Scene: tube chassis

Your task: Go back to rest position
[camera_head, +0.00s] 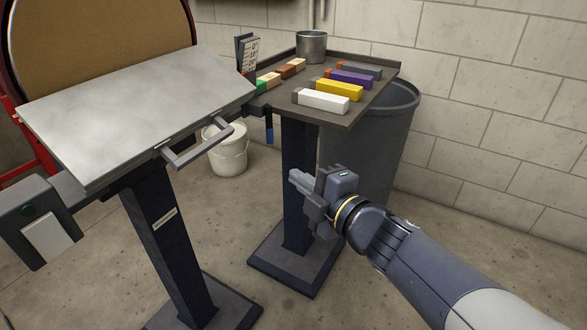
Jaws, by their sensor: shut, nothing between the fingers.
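My gripper (303,180) is in the middle of the head view, at the end of my arm, which reaches in from the lower right. It is shut and empty. It hangs in free air, in the picture in front of the dark blue post (298,200) of the small side table and below the tabletop (318,118). It does not appear to touch anything.
The table holds a white block (323,101), a yellow block (339,90), a purple block (351,78) and a metal cup (311,46). A sander with a grey plate (135,115) and handle (205,145) stands left. A bin (372,145) and a bucket (228,150) stand behind.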

